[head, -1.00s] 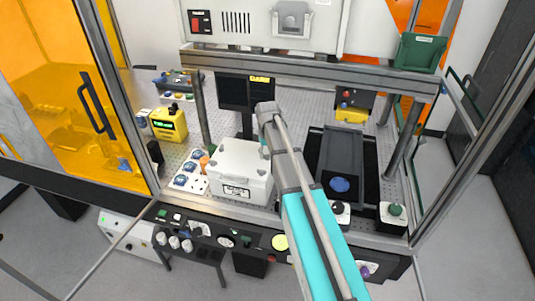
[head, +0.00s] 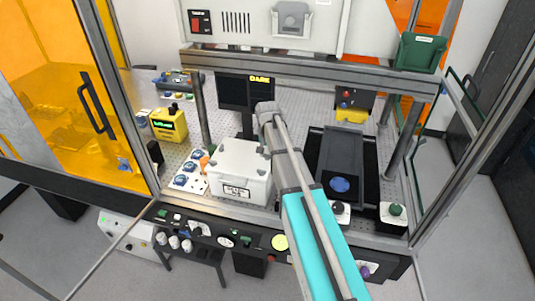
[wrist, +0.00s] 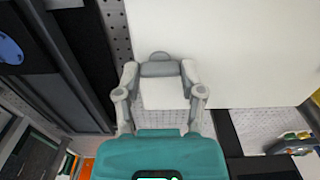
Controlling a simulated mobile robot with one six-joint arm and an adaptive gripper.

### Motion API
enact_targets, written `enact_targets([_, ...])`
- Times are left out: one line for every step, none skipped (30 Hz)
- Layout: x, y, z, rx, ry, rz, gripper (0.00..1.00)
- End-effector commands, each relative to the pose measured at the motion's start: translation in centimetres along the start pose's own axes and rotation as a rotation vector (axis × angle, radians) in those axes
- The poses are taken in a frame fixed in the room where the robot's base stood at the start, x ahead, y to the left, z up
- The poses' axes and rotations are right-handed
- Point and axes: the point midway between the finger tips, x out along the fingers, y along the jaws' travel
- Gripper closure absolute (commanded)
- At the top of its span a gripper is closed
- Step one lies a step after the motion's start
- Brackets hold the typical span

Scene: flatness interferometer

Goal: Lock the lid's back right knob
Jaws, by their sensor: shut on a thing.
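The white box with its lid (head: 240,163) stands on the perforated plate, left of my arm in the head view. Small grey knobs show at the lid's corners there, while my arm covers the back right corner. In the wrist view the white lid (wrist: 250,55) fills the upper right. My gripper (wrist: 159,74) is at the lid's edge, its two fingers closed in around a grey knob (wrist: 159,57). The knob is partly hidden by the fingers, so its turned position cannot be told.
A black stage with a blue disc (head: 339,185) lies right of my arm. A white tray with blue pieces (head: 185,181) stands left of the box. A dark monitor (head: 246,92) stands behind it. Metal frame posts (head: 403,130) bound the bench.

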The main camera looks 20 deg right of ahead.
Motion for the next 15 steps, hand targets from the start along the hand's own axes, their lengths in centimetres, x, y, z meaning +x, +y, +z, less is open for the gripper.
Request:
enact_targets([0.02, 0.01, 0.04, 0.0, -0.001, 0.0, 0.96])
enact_targets([0.02, 0.01, 0.04, 0.0, -0.001, 0.0, 0.96])
enact_targets([0.02, 0.01, 0.04, 0.0, -0.001, 0.0, 0.96])
enact_targets([0.02, 0.01, 0.04, -0.001, -0.001, 0.0, 0.96])
enact_targets([0.02, 0.01, 0.04, -0.001, -0.001, 0.0, 0.96])
enact_targets([0.02, 0.01, 0.04, -0.001, -0.001, 0.0, 0.96])
enact_targets([0.02, 0.01, 0.04, -0.001, -0.001, 0.0, 0.96])
enact_targets([0.02, 0.01, 0.04, -0.001, -0.001, 0.0, 0.45])
enact_targets([0.02, 0.01, 0.04, -0.001, -0.001, 0.0, 0.38])
enact_targets([0.02, 0.01, 0.04, -0.001, -0.001, 0.0, 0.32])
enact_targets([0.01, 0.01, 0.04, -0.001, -0.001, 0.0, 0.27])
enact_targets([0.01, 0.01, 0.03, -0.001, -0.001, 0.0, 0.19])
enact_targets([0.01, 0.01, 0.03, -0.001, -0.001, 0.0, 0.14])
enact_targets([0.01, 0.01, 0.03, -0.002, -0.001, 0.0, 0.14])
enact_targets([0.01, 0.01, 0.02, -0.002, 0.0, 0.0, 0.14])
